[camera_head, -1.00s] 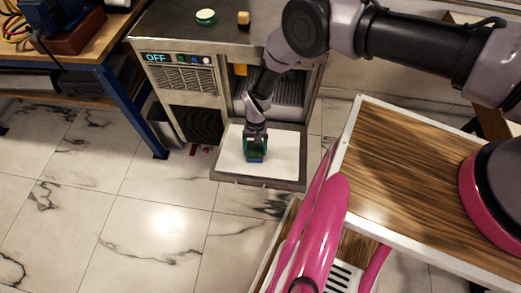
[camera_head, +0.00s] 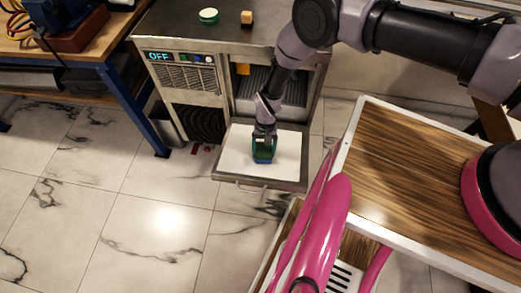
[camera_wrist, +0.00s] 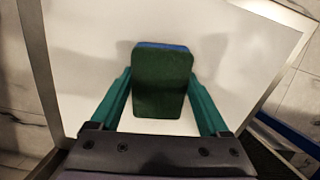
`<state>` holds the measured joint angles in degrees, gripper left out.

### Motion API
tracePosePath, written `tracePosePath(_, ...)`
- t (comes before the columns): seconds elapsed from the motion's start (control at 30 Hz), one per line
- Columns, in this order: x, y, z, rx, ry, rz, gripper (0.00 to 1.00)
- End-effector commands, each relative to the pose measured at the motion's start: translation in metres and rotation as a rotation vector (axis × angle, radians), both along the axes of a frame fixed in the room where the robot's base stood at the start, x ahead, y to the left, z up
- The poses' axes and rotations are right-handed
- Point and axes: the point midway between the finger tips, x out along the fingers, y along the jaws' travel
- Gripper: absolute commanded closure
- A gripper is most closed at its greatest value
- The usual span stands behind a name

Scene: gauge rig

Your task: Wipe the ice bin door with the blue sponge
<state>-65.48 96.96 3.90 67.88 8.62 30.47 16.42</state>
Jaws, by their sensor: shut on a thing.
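The ice bin door (camera_head: 232,166) is folded down and lies flat, its white inner face up, at the front of the steel ice machine. My gripper (camera_head: 264,150) points down over the middle of that face, shut on the blue sponge (camera_head: 263,161). In the wrist view the sponge (camera_wrist: 163,84) shows a dark green pad with a blue edge, between the green fingers of my gripper (camera_wrist: 163,100). The sponge appears to be at the white face (camera_wrist: 90,60), but its underside is hidden, so contact is not certain.
The ice machine (camera_head: 180,75) shows OFF on its display. A blue-legged workbench (camera_head: 130,110) is at left. Marble floor is open in front.

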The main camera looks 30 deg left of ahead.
Motion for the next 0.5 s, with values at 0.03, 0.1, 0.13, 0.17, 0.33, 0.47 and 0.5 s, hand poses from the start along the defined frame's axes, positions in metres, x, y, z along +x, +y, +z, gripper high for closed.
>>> tracePosePath(0.03, 0.001, -0.003, 0.000, -0.001, 0.001, -0.002, 0.65)
tracePosePath(0.1, 0.003, -0.009, -0.001, -0.001, 0.001, -0.003, 0.65)
tracePosePath(0.13, 0.004, -0.012, -0.001, -0.002, 0.001, -0.003, 0.65)
tracePosePath(0.17, 0.005, -0.014, -0.001, -0.001, 0.001, -0.003, 0.65)
tracePosePath(0.33, 0.009, -0.028, -0.002, -0.001, 0.001, -0.002, 0.65)
tracePosePath(0.47, 0.010, -0.035, -0.003, -0.001, 0.002, -0.002, 0.65)
tracePosePath(0.5, 0.010, -0.035, -0.003, -0.001, 0.002, -0.001, 0.65)
